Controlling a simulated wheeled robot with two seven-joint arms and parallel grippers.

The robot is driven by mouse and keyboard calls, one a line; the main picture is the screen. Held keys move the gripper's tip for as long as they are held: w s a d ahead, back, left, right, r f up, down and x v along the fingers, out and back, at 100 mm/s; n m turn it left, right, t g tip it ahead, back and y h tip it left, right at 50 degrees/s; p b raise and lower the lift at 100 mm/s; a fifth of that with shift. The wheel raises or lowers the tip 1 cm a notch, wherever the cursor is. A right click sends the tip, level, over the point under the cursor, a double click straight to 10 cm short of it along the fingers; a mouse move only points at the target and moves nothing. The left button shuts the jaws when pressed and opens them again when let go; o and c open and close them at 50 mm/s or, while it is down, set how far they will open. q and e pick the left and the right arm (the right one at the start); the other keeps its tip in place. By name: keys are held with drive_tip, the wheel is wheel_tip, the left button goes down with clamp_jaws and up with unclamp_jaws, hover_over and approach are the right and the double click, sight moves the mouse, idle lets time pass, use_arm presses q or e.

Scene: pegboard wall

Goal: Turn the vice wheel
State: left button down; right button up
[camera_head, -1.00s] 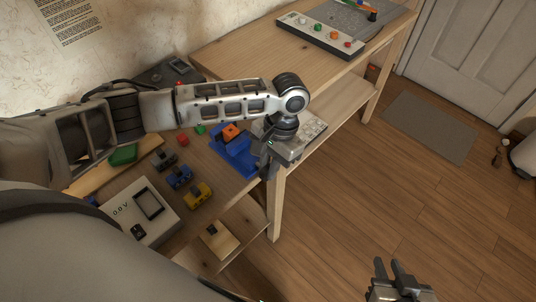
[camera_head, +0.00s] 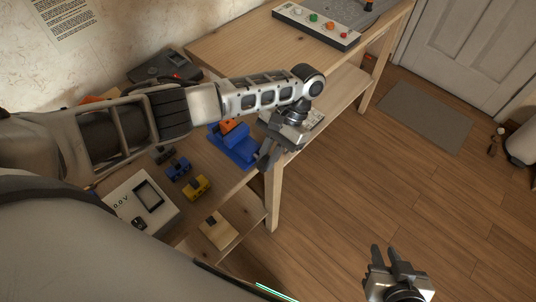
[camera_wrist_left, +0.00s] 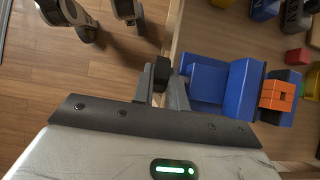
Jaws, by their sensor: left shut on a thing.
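The blue vice (camera_head: 238,152) stands at the front edge of the wooden workbench and also shows at the right in the left wrist view (camera_wrist_left: 244,88). An orange block (camera_head: 229,126) sits at its far end, also seen in the left wrist view (camera_wrist_left: 278,95). The dark vice wheel (camera_wrist_left: 161,74) is at the near end, past the bench edge. My left gripper (camera_head: 267,160) is shut on the wheel; its fingers lie on either side of it in the left wrist view (camera_wrist_left: 162,92). My right gripper (camera_head: 388,252) is open and empty above the floor.
Blue and yellow blocks (camera_head: 197,187) and a white meter box (camera_head: 142,203) lie left of the vice. A panel with coloured buttons (camera_head: 318,27) is at the back. A grey mat (camera_head: 430,115) lies beyond.

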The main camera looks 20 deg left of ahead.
use_arm(q)
drive_tip(key=c, duration=1.4)
unclamp_jaws()
drive_tip(key=p+v, duration=0.2)
drive_tip(key=v, duration=1.4)
